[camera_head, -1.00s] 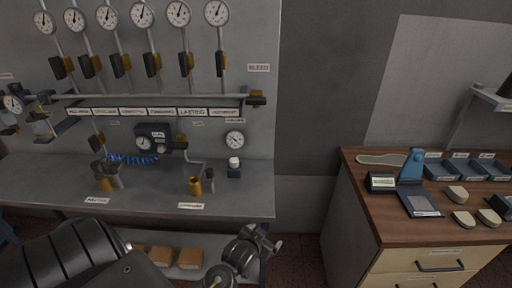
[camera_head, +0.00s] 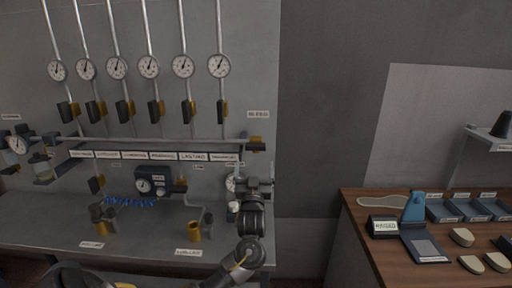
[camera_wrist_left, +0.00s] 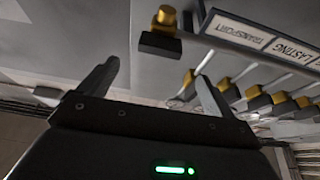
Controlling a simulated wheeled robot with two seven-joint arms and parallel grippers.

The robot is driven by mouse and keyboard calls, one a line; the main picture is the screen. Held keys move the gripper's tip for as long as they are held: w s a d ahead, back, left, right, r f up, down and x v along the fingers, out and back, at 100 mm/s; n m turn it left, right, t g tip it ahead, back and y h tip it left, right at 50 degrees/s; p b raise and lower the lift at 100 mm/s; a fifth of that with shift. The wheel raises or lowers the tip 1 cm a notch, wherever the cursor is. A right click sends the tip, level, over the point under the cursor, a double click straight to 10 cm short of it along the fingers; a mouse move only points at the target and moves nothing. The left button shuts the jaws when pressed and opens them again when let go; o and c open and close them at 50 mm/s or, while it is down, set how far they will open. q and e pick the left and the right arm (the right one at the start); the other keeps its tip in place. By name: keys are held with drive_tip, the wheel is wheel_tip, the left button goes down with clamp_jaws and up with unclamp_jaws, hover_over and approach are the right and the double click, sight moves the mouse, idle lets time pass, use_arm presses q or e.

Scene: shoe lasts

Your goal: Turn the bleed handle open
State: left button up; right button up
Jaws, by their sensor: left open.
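The bleed handle (camera_head: 256,143) is a dark lever with a brass fitting at the right end of the grey manifold rail. The BLEED label (camera_head: 258,114) is on the wall above it. In the left wrist view a dark block with a brass knob (camera_wrist_left: 158,42), apparently this handle, lies beyond the fingertips. My left gripper (camera_head: 258,175) is upright just below the handle, open and apart from it. Its two spread fingers show in the left wrist view (camera_wrist_left: 157,70) with nothing between them. My right gripper is not in view.
Several gauges (camera_head: 149,67) and dark valve levers (camera_head: 154,111) line the wall above the rail. The grey bench (camera_head: 150,230) below carries a regulator (camera_head: 155,181) and brass fittings. A wooden cabinet (camera_head: 362,240) stands right. The wall between is clear.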

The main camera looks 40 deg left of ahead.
sight(256, 148)
use_arm(q)
drive_tip(key=p+x, duration=0.3)
drive_tip(key=x, duration=0.5)
drive_tip(key=shift+w+a+r, duration=0.2)
drive_tip(key=shift+w, duration=0.1)
drive_tip(key=shift+w+a+r, duration=0.1)
drive_tip(key=shift+w+a, duration=0.25)
drive_tip(key=shift+w, duration=0.15)
drive_tip(key=shift+c, duration=0.4)
